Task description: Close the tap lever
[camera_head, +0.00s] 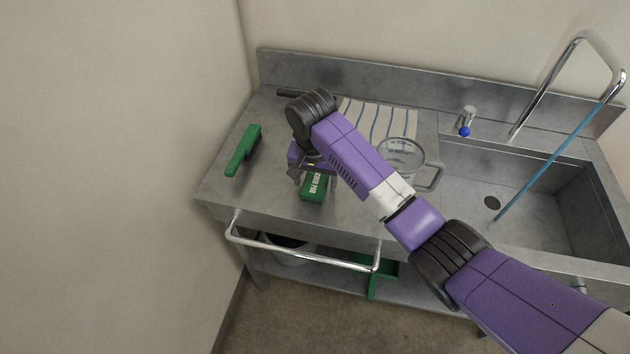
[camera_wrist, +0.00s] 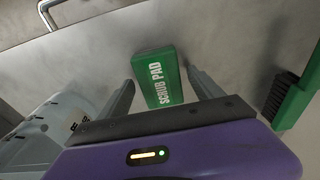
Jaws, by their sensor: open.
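The tap has a tall chrome spout (camera_head: 552,82) that arches over the sink at the right in the head view. A short chrome valve with a blue-ended lever (camera_head: 465,131) stands on the ledge behind the sink's left side. A straight blue stream (camera_head: 560,150) runs from the spout's end down into the basin. My gripper (camera_head: 313,174) is open over the left counter, well left of the lever. A green scrub pad (camera_wrist: 158,78) shows between its fingers in the wrist view; I cannot tell whether they touch it. The lever is outside the wrist view.
A green brush (camera_head: 243,150) lies on the left counter, near the wall. A striped cloth (camera_head: 378,119) lies at the back. A clear jug (camera_head: 402,152) stands between my arm and the sink (camera_head: 535,195). A rail (camera_head: 300,261) runs along the counter's front.

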